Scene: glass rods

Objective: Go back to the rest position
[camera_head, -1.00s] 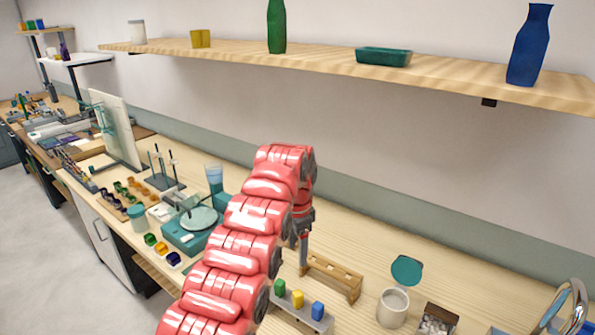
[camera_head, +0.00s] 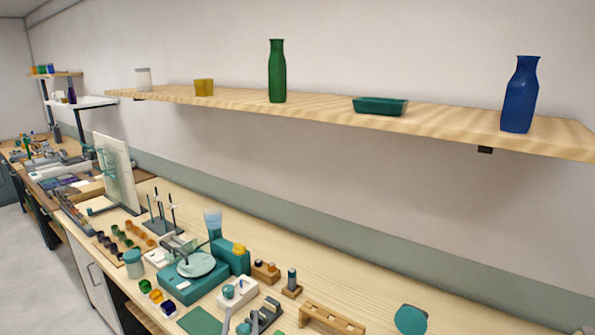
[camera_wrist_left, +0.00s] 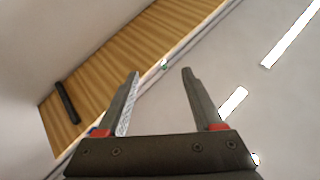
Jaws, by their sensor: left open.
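My left gripper (camera_wrist_left: 160,75) shows in the left wrist view with its two dark fingers spread apart and nothing between them. Behind it are a wooden plank with a dark bar, a pale wall and bright light strips. No arm or gripper of mine shows in the head view. My right gripper is in neither view.
The workbench below holds a teal device with a round plate (camera_head: 196,265), a wooden rack (camera_head: 332,318) and a teal disc (camera_head: 411,319). A wall shelf (camera_head: 300,113) carries a green bottle (camera_head: 277,72), a blue bottle (camera_head: 520,95) and a teal tray (camera_head: 380,106).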

